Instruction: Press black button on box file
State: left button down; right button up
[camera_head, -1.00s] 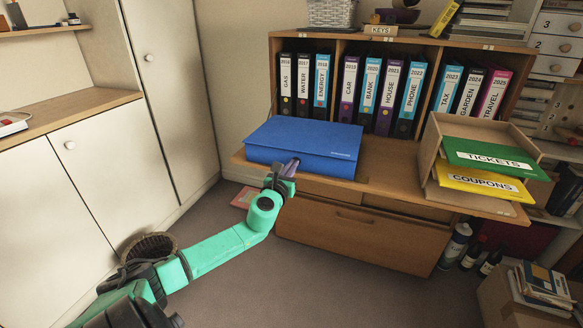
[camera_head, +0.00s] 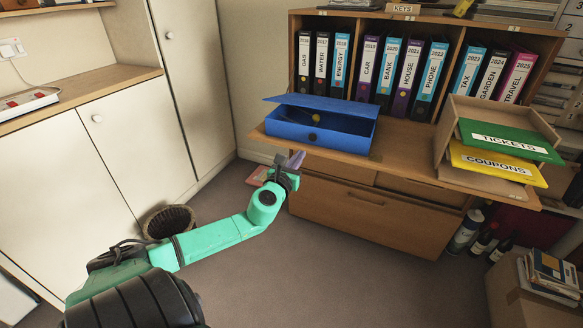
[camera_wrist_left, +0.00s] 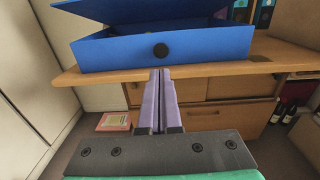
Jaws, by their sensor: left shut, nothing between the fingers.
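The blue box file (camera_head: 345,140) lies on the left part of the wooden desk ledge, with its lid tilted partly up. Something dark and a small yellow item show inside it. The round black button (camera_head: 313,137) is on its front wall; it also shows in the left wrist view (camera_wrist_left: 161,50). My left gripper (camera_head: 297,159) is in front of the ledge, just below and left of the button. In the left wrist view its purple fingers (camera_wrist_left: 159,75) are together and empty, pointing toward the button, apart from it. My right gripper is out of view.
The wooden ledge (camera_head: 405,145) runs right to a tray (camera_head: 447,140) holding a green tickets folder (camera_head: 510,142) and a yellow coupons folder (camera_head: 495,167). Several upright binders (camera_head: 390,70) stand behind the file. A wicker basket (camera_head: 168,221) stands on the floor at left.

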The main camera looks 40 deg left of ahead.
pick_arm(q)
jog(key=v, duration=0.5)
jog(key=shift+s+d+r, duration=0.1)
jog(key=shift+s+r, duration=0.05)
dwell(0.8)
